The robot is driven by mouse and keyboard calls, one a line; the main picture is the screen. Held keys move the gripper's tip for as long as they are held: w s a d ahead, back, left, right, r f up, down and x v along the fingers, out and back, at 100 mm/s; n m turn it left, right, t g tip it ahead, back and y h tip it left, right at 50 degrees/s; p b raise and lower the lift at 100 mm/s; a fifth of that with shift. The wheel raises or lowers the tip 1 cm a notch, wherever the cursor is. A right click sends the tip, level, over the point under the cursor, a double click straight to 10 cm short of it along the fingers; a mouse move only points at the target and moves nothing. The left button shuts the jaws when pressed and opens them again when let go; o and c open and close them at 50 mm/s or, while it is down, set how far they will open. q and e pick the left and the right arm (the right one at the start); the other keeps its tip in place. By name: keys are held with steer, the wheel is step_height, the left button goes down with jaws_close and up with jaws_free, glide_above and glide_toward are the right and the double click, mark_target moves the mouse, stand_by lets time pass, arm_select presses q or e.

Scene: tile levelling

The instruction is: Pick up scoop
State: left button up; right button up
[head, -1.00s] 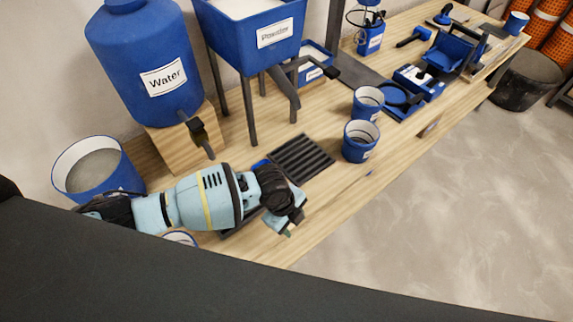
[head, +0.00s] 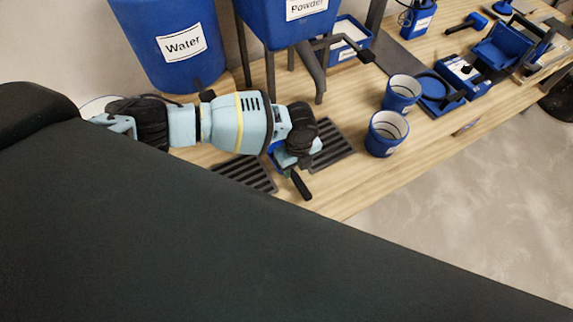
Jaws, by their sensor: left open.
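The scoop shows as a blue part (head: 274,150) and a black handle (head: 301,186) that points toward the table's front edge. It is at the grates, and my left gripper hides its middle. My left gripper (head: 297,165) is over the scoop, between the blue part and the handle, with its jaws open. I cannot tell whether the fingers touch the handle. My right gripper is not in view.
Two dark slotted grates (head: 243,174) lie on the wooden table (head: 350,190). Blue buckets (head: 386,133) stand to the right. The water tank (head: 178,45) and powder hopper (head: 280,20) stand behind my arm. Tools lie farther right.

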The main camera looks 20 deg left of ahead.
mark_target(295, 176)
arm_select(q)
steer(key=f, duration=0.4)
steer(key=shift+s, duration=0.35)
steer(key=shift+f, duration=0.55)
steer(key=shift+c, duration=0.4)
jaws_close()
